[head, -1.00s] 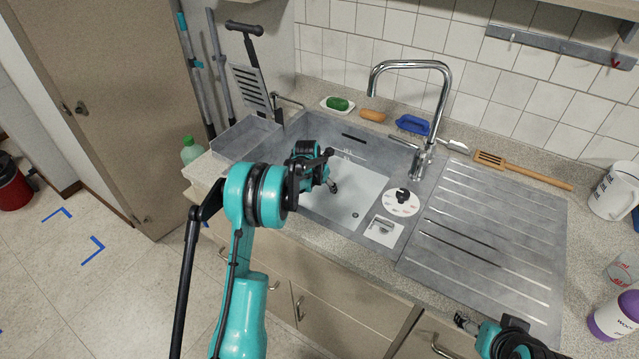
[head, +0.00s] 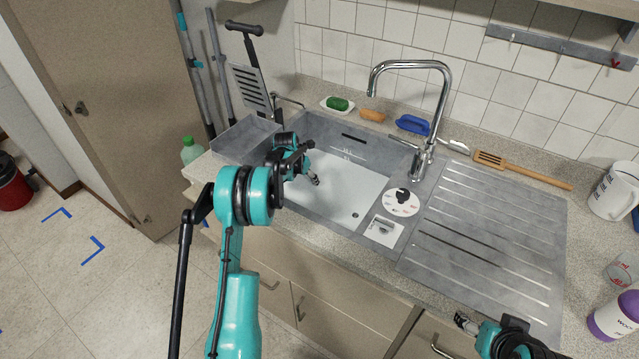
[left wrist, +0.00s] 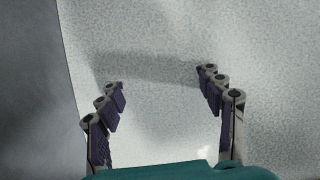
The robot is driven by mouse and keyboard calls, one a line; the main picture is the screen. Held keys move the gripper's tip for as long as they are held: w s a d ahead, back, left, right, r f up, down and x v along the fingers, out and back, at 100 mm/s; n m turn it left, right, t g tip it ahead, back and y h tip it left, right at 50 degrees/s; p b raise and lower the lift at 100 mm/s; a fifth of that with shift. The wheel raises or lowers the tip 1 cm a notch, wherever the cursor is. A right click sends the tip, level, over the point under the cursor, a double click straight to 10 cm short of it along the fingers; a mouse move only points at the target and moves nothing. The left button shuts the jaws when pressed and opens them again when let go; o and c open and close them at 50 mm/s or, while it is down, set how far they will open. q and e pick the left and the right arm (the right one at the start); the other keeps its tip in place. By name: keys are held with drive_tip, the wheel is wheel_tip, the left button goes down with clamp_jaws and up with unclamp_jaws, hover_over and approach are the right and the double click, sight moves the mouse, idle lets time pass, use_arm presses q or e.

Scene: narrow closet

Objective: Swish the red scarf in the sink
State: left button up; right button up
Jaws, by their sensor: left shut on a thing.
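No red scarf shows in any view. The sink basin (head: 352,196) has a pale, whitish surface across its bottom. My left gripper (head: 314,180) reaches down into its left half, close to that surface. Whether the fingertips touch the surface is unclear. My right gripper (head: 463,321) is small at the bottom right, by the counter's front edge; its jaws are too small to judge.
The tall faucet (head: 440,105) stands behind the basin. The ribbed drainboard (head: 490,240) to the right is bare. A blue brush (head: 412,125) and a green piece on a white dish (head: 338,104) lie along the back. A grey tray (head: 243,138) adjoins the basin's left side.

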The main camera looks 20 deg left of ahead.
sight(305, 181)
use_arm(q)
drive_tip(key=shift+r, duration=0.1)
wheel_tip(305, 181, up, 23)
drive_tip(key=p, duration=1.3)
drive_tip(key=shift+f+p, duration=0.2)
drive_tip(key=shift+p, duration=0.1)
drive_tip(key=shift+r, duration=0.1)
idle(0.9)
